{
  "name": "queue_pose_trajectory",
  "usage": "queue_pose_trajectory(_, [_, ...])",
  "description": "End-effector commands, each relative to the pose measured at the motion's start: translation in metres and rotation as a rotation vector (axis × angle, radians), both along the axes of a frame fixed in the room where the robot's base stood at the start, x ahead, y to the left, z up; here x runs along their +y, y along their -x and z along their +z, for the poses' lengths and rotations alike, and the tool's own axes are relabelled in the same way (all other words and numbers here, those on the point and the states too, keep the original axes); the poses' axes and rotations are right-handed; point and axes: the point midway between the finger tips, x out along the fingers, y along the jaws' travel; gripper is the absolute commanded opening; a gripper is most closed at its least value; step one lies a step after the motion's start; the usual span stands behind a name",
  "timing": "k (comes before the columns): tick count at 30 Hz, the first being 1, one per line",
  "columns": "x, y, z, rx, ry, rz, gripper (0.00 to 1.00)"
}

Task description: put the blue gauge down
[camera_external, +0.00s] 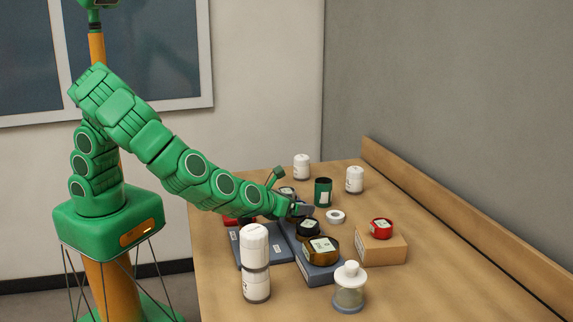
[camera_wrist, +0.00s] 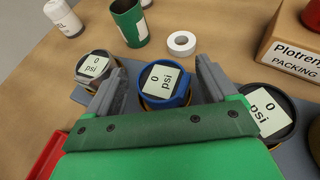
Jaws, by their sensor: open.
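The blue gauge (camera_wrist: 163,84), with a blue rim and a white face reading 0 psi, stands upright in the wrist view on a blue-grey base (camera_wrist: 197,98). My gripper (camera_wrist: 157,74) is open, with one finger on each side of the gauge; I cannot tell whether either finger touches it. In the external view my gripper (camera_external: 299,210) is low over the row of gauges and hides the blue gauge.
A grey gauge (camera_wrist: 96,66) stands left of the blue one, a black gauge (camera_wrist: 268,112) right. Behind are a green cup (camera_wrist: 129,24), a white roll (camera_wrist: 181,43) and a cardboard box (camera_wrist: 292,50). White bottles (camera_external: 255,262) and a jar (camera_external: 349,290) stand near the front.

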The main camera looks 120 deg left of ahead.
Motion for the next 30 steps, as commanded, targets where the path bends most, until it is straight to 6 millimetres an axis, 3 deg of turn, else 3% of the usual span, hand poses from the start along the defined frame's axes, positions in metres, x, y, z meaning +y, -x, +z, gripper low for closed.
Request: queue_pose_trajectory(30, [-0.090,0.031,0.043,0.000,0.000,0.000,0.85])
